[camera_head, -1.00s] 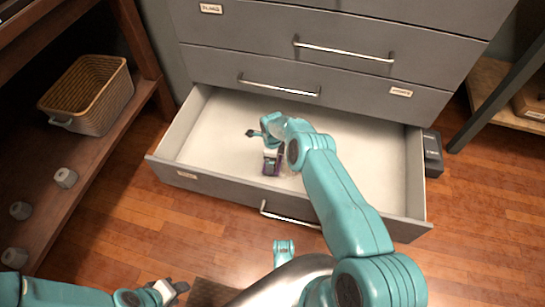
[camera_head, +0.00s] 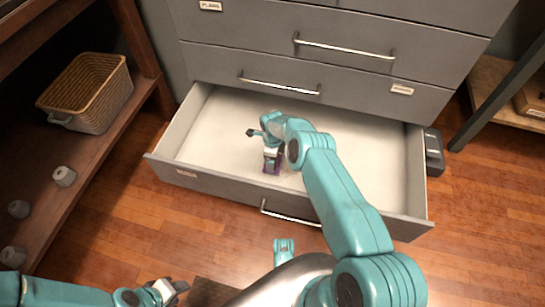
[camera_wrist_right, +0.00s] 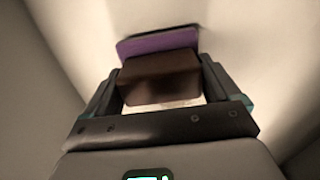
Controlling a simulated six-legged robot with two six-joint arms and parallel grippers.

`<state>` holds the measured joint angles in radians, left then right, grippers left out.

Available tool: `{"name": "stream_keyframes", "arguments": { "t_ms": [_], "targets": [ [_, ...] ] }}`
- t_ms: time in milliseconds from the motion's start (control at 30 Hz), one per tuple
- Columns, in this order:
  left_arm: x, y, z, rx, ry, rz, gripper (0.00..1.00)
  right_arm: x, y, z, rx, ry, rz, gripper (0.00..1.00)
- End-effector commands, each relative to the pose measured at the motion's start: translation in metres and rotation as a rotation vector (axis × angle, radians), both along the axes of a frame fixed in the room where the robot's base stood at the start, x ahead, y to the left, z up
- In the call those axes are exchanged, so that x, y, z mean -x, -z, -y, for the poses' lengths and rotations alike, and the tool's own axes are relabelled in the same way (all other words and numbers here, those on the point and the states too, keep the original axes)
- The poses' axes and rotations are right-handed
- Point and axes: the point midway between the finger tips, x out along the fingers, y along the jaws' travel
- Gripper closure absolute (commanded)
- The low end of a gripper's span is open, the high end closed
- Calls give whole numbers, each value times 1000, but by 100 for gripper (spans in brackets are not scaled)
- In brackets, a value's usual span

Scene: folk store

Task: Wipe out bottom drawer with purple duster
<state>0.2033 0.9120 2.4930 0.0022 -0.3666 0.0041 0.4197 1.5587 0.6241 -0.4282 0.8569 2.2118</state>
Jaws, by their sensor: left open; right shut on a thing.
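The bottom drawer (camera_head: 215,117) of the grey cabinet is pulled open, and its pale inside looks empty apart from my right gripper and the duster. My right gripper (camera_head: 271,153) reaches down into the drawer, left of its middle. It is shut on the purple duster (camera_head: 272,167). In the right wrist view the duster's brown block (camera_wrist_right: 160,78) is between the fingers, with its purple pad (camera_wrist_right: 158,42) beyond, close to the pale drawer surface; I cannot tell if it touches. My left gripper (camera_head: 178,290) is open and empty over the floor at the lower left.
A wooden shelf on the left holds a wicker basket (camera_head: 88,92) and several small grey objects (camera_head: 64,176). A dark box (camera_head: 433,152) stands by the drawer's right side. Closed drawers with metal handles (camera_head: 345,49) are above. Wooden floor is clear at right.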

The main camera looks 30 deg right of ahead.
Motion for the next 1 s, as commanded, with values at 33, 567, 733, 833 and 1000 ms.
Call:
{"name": "stream_keyframes", "arguments": {
  "t_ms": [33, 567, 733, 833, 1000],
  "targets": [
    [0, 2, 0, 0, 0, 0, 59, 0, 2, 0, 1, 0, 1, 35],
    [0, 13, 0, 0, 0, 0, 59, 0, 11, 0, 1, 0, 1, 35],
    [0, 16, 0, 0, 0, 0, 59, 0, 14, 0, 1, 0, 1, 35],
    [0, 13, 0, 0, 0, 0, 59, 0, 12, 1, 1, 0, 1, 35],
    [0, 1, 0, 0, 0, 0, 59, 9, 9, 7, 0, 1, -1, 35]
  ]
}}
